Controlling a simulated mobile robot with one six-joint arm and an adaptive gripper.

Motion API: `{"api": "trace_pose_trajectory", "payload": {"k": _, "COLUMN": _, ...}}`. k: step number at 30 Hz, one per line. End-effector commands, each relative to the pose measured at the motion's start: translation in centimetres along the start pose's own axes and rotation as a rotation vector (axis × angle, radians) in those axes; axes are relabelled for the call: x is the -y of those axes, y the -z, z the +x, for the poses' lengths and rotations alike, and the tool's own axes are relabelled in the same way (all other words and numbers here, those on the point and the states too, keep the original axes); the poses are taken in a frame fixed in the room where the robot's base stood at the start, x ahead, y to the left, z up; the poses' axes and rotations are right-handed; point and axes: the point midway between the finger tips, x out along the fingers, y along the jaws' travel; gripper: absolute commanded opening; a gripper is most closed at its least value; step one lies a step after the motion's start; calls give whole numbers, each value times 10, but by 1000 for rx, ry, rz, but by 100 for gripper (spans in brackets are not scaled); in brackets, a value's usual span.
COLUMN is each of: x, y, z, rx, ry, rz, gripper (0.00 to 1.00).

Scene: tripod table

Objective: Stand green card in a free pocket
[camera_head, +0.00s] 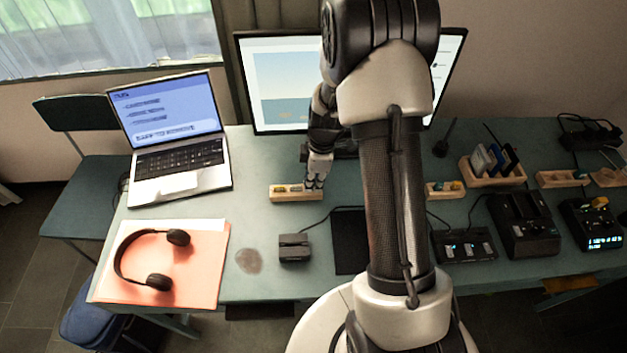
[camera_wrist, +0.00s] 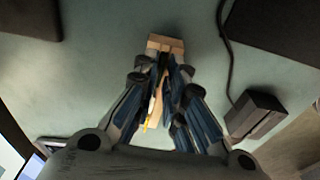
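A small wooden holder (camera_head: 283,196) lies on the table under my gripper (camera_head: 314,184). Its bare wooden end shows beyond the fingertips in the wrist view (camera_wrist: 165,44). A yellow piece is partly visible at the holder, beside the fingers. My gripper (camera_wrist: 165,72) points down at the holder, its fingers close together over it. The fingers hide much of the holder, and I cannot tell whether anything is between them. I cannot make out a green card for certain. A second small wooden holder (camera_head: 437,193) right of my arm carries small yellow and greenish pieces.
A wooden rack (camera_head: 493,181) with upright blue and dark cards stands at the right. Black devices (camera_head: 524,223) are near it. A laptop (camera_head: 180,160), headphones (camera_head: 158,281) and a small black box (camera_head: 294,247) are on the left half. A monitor (camera_head: 275,80) stands behind.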

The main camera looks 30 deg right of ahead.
Motion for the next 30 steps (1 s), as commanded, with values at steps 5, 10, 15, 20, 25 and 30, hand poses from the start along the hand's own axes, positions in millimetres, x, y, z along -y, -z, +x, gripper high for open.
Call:
{"api": "trace_pose_trajectory", "payload": {"k": 5, "x": 0, "y": 0, "z": 0, "rx": 0, "ry": 0, "rz": 0, "gripper": 26}}
{"api": "trace_pose_trajectory", "payload": {"k": 10, "x": 0, "y": 0, "z": 0, "rx": 0, "ry": 0, "rz": 0, "gripper": 28}}
{"api": "trace_pose_trajectory", "payload": {"k": 15, "x": 0, "y": 0, "z": -1, "rx": 0, "ry": 0, "rz": 0, "gripper": 28}}
{"api": "trace_pose_trajectory", "payload": {"k": 20, "x": -1, "y": 0, "z": -14, "rx": -1, "ry": -3, "rz": 0, "gripper": 28}}
{"api": "trace_pose_trajectory", "payload": {"k": 25, "x": -2, "y": 0, "z": -48, "rx": -1, "ry": -6, "rz": -1, "gripper": 28}}
{"api": "trace_pose_trajectory", "payload": {"k": 30, "x": -1, "y": 0, "z": -84, "rx": 0, "ry": -5, "rz": 0, "gripper": 28}}
